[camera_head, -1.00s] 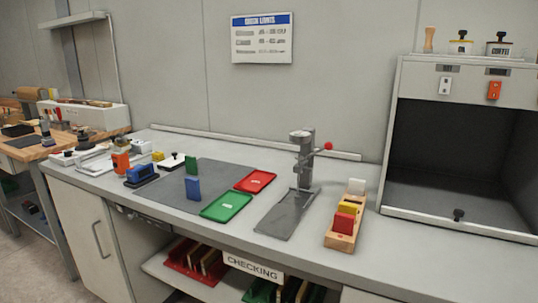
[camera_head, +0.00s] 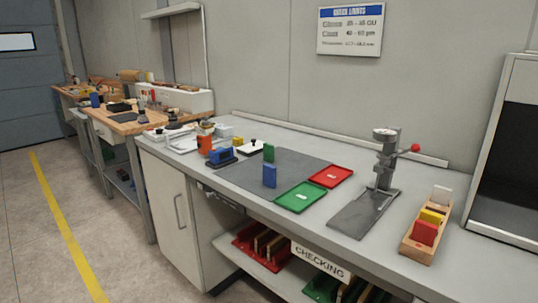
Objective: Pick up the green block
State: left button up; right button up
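The green block (camera_head: 268,152) stands upright near the back edge of the dark grey mat (camera_head: 302,159) on the workbench. A blue block (camera_head: 269,175) stands upright on the mat in front of it and a little to the right, apart from it. Neither of my grippers shows in the head view.
A green tray (camera_head: 300,197), a red tray (camera_head: 331,176) and a gauge stand (camera_head: 384,165) lie to the right. A wooden rack (camera_head: 418,244) holds coloured blocks farther right. A blue device (camera_head: 221,157) sits left of the mat. Open floor (camera_head: 110,215) lies at the left.

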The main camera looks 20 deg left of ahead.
aim_at(268, 149)
jog(key=i+j, duration=0.2)
jog(key=j, duration=0.15)
jog(key=i+j+u, duration=0.15)
jog(key=j, duration=0.2)
jog(key=i+j, duration=0.2)
jog(key=j+u, duration=0.05)
jog(key=j, duration=0.05)
